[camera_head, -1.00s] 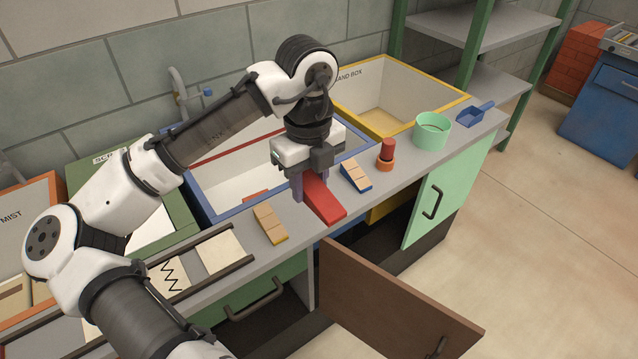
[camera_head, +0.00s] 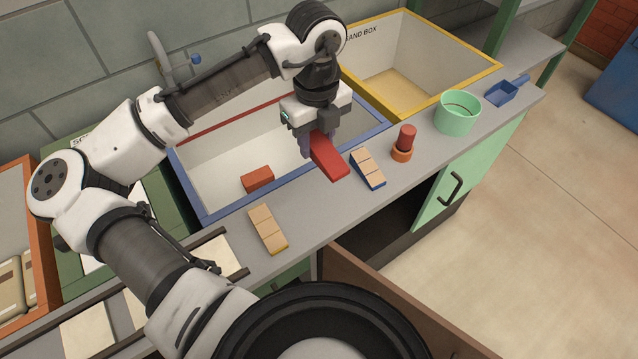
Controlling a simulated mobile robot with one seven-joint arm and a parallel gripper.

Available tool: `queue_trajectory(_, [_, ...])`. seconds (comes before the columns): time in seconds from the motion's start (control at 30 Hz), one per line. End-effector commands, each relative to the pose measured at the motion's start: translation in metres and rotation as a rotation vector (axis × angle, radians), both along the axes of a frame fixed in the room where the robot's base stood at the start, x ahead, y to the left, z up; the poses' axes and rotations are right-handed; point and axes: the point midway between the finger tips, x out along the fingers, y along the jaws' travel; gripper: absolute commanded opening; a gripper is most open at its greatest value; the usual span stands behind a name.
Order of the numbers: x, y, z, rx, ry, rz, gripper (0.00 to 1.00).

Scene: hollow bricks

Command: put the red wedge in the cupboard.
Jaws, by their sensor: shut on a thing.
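The red wedge (camera_head: 329,158) is held in my gripper (camera_head: 318,150) in the head view, above the counter and the front rim of the blue-edged basin. My gripper points down and is shut on it; the fingers are partly hidden behind the wedge. The cupboard (camera_head: 392,213) is under the counter. A dark opening shows between its mint-green door (camera_head: 470,175) on the right and a brown door (camera_head: 385,295) that stands swung out at the front. Most of the cupboard's inside is hidden by the counter.
On the counter (camera_head: 310,222) are a wooden wedge with a yellow base (camera_head: 267,229), one with a blue base (camera_head: 367,168), a red-and-orange cylinder (camera_head: 404,143), a mint-green pot (camera_head: 457,113) and a blue scoop (camera_head: 505,92). A red brick (camera_head: 257,179) lies in the basin (camera_head: 213,160).

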Motion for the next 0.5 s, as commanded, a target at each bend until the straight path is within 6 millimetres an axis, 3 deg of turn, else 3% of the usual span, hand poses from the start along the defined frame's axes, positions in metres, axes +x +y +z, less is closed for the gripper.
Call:
queue_trajectory(0.3, [-0.001, 0.0, -0.081, -0.002, 0.003, -0.001, 0.0])
queue_trajectory(0.5, [0.0, 0.0, -0.107, -0.003, 0.0, 0.0, 0.0])
